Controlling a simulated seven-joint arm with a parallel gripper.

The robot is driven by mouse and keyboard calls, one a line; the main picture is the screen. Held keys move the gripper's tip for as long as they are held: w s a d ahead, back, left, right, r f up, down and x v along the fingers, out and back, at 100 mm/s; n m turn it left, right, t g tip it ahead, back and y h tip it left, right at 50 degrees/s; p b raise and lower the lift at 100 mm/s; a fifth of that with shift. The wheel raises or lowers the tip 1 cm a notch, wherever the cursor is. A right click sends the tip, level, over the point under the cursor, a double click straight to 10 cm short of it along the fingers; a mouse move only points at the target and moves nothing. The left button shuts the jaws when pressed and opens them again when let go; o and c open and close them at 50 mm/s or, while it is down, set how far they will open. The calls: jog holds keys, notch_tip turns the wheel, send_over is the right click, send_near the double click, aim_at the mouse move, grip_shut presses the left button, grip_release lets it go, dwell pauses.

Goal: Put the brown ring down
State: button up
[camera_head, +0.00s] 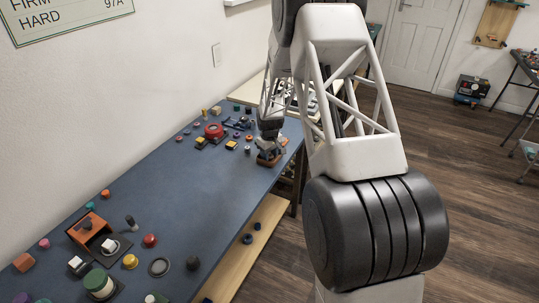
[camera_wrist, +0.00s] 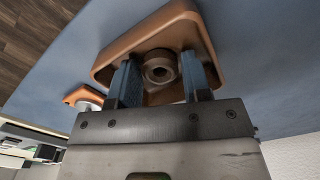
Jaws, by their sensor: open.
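A brown ring (camera_wrist: 161,57) with a dark hole shows in the wrist view, in a shallow orange-brown tray (camera_wrist: 106,66). My gripper (camera_wrist: 159,76) is open, with one blue finger on each side of the ring. A gap seems to show between the ring and the fingers, but I cannot tell for sure whether either touches it. In the head view my gripper (camera_head: 268,142) is low over the far right part of the table, at the brown tray (camera_head: 266,159). The ring cannot be made out there.
The blue-grey table (camera_head: 190,195) holds several small coloured parts. A red round part (camera_head: 213,130) stands left of my gripper. A smaller orange piece (camera_wrist: 84,97) lies beside the tray. An orange box (camera_head: 92,229) stands at the near left. The table's middle is mostly clear.

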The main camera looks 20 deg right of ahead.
notch_tip(320, 180, up, 12)
jog(key=shift+r, duration=0.15)
dwell(0.7)
jog(key=shift+s+r, duration=0.1)
dwell(0.4)
jog(key=s+a+r+m+t, duration=0.1)
jog(key=s+a+r, duration=0.3)
jog(key=s+r, duration=0.8)
jog(key=s+a+r+m, duration=0.1)
jog(key=s+a+r, duration=0.2)
jog(key=s+r, duration=0.85)
jog(key=s+a+m, duration=0.1)
jog(key=s+a, duration=0.1)
jog(key=s, duration=1.3)
jog(key=s+a+m+t, duration=0.1)
jog(key=s+a, duration=0.1)
jog(key=s, duration=1.3)
jog(key=shift+s+f+m+t, duration=0.2)
jog(key=shift+m+t, duration=0.1)
jog(key=shift+m, duration=0.1)
